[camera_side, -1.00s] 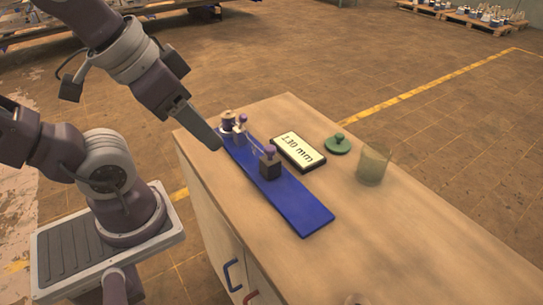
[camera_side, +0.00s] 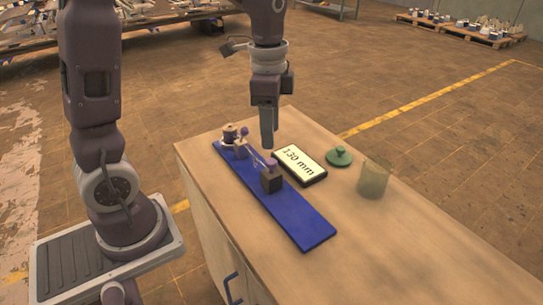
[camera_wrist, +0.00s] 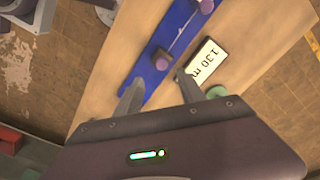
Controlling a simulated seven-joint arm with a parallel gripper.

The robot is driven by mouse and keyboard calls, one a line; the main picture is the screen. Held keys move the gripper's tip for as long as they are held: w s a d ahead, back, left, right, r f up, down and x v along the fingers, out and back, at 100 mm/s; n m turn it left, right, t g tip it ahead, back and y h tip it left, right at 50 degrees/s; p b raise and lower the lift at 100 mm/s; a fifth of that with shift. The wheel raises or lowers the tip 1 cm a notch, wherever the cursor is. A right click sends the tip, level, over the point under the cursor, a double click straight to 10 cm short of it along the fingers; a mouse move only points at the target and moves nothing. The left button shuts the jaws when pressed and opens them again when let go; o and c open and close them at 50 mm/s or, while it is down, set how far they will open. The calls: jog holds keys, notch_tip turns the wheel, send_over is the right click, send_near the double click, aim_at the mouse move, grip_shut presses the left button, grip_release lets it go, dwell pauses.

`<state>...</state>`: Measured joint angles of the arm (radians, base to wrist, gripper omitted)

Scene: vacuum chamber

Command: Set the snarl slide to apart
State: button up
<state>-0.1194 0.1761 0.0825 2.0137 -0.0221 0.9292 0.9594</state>
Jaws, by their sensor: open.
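The slide is a long blue rail (camera_side: 300,222) on the wooden worktop, running from back left to front right. A dark block (camera_side: 271,182) with a purple knob (camera_side: 271,163) sits partway along it. A lighter block with a spool (camera_side: 230,134) and another purple knob (camera_side: 244,131) stands at the far end. A thin link shows between the blocks. A display (camera_side: 300,165) beside the rail reads 130 mm. My gripper (camera_side: 268,140) points down above the rail, near the dark block, apart from it. In the wrist view its fingers (camera_wrist: 155,90) are spread and empty, with a purple knob (camera_wrist: 162,60) beyond them.
A green lidded disc (camera_side: 339,157) and a translucent cup (camera_side: 373,180) stand right of the display. The front right of the worktop (camera_side: 420,240) is clear. The cabinet below has a blue handle (camera_side: 231,288).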

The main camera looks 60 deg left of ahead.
aim_at(272, 161)
jog(key=f, duration=0.8)
jog(key=shift+w+a, duration=0.2)
jog(key=shift+w, duration=0.05)
grip_shut()
jog(key=shift+r, duration=0.1)
dwell(0.9)
